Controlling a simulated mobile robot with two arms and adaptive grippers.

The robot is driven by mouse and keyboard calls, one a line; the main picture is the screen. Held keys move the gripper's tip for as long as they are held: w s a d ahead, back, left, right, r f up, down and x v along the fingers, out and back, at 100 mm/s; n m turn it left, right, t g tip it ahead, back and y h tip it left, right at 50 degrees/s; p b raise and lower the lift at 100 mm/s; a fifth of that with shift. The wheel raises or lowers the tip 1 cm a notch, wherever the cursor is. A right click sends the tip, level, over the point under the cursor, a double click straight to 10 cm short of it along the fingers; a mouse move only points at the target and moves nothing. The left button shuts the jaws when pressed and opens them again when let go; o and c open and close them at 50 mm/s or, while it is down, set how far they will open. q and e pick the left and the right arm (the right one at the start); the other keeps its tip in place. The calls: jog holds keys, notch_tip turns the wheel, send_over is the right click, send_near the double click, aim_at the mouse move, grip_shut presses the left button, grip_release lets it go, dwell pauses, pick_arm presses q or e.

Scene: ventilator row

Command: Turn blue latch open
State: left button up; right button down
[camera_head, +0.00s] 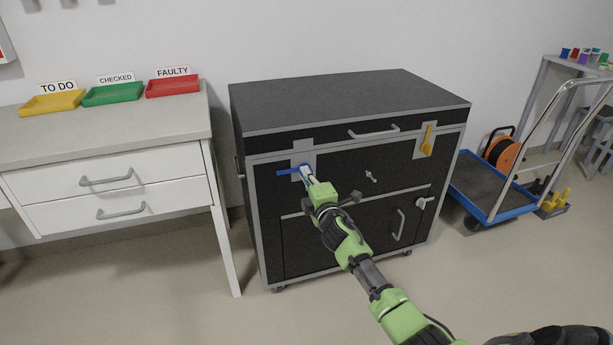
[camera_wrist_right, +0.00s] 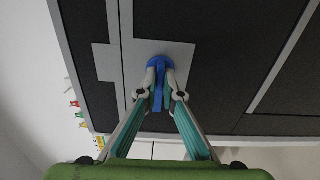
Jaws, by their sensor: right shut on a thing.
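The blue latch (camera_head: 289,171) is on a grey plate (camera_head: 303,152) at the upper left of the black cabinet's front. In the head view its visible part lies about level and points left. My right gripper (camera_head: 306,172) reaches it from the lower right. In the right wrist view the fingertips of my right gripper (camera_wrist_right: 159,88) are closed on both sides of the blue latch (camera_wrist_right: 158,64), on its lever below the round hub. The fingers hide part of the lever. My left gripper is not in view.
A white drawer table (camera_head: 110,145) stands to the left, a blue trolley (camera_head: 470,185) to the right.

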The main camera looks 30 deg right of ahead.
jog(key=shift+f, duration=0.1)
jog(key=c, duration=2.5)
grip_release()
jog(key=v, duration=1.2)
